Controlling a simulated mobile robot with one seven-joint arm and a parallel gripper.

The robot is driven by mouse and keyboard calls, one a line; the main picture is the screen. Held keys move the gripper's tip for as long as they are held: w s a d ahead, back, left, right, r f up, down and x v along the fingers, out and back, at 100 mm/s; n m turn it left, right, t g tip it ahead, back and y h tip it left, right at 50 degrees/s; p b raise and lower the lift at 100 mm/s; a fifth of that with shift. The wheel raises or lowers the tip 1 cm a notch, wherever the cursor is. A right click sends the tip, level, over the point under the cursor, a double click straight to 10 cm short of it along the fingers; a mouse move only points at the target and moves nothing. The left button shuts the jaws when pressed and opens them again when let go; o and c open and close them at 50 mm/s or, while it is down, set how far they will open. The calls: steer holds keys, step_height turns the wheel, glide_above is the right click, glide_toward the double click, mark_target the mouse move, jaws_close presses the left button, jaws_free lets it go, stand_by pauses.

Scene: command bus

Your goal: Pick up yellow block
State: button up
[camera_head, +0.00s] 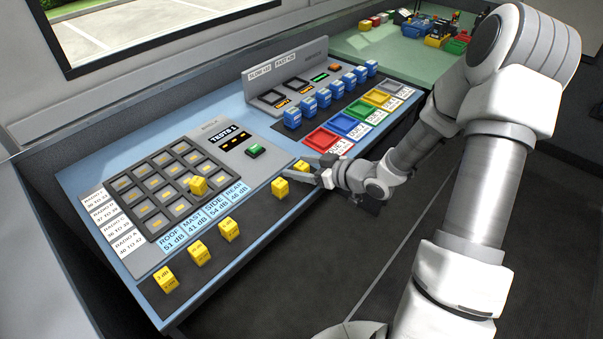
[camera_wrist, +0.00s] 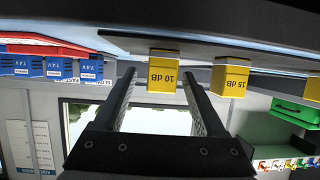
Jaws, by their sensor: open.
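Several yellow blocks show in the head view. One yellow block (camera_head: 301,165) is at the console's front edge by my gripper (camera_head: 311,169), partly hidden by it. Another yellow block (camera_head: 280,187) is just left of the gripper. In the wrist view, which is upside down, the block marked 10 dB (camera_wrist: 162,74) shows between the two fingers of my gripper (camera_wrist: 160,92). The block marked 15 dB (camera_wrist: 230,77) is right of the right finger. My gripper is open, with nothing held. Whether a finger touches a block cannot be told.
More yellow blocks (camera_head: 228,229) line the front edge to the left, and one (camera_head: 199,185) sits in the grey grid (camera_head: 152,186). Blue blocks (camera_head: 292,118) stand at the back, behind coloured square frames (camera_head: 321,138). A green table (camera_head: 385,48) holds small items. The floor in front is clear.

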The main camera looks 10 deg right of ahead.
steer(key=shift+x, duration=1.45)
jaws_close()
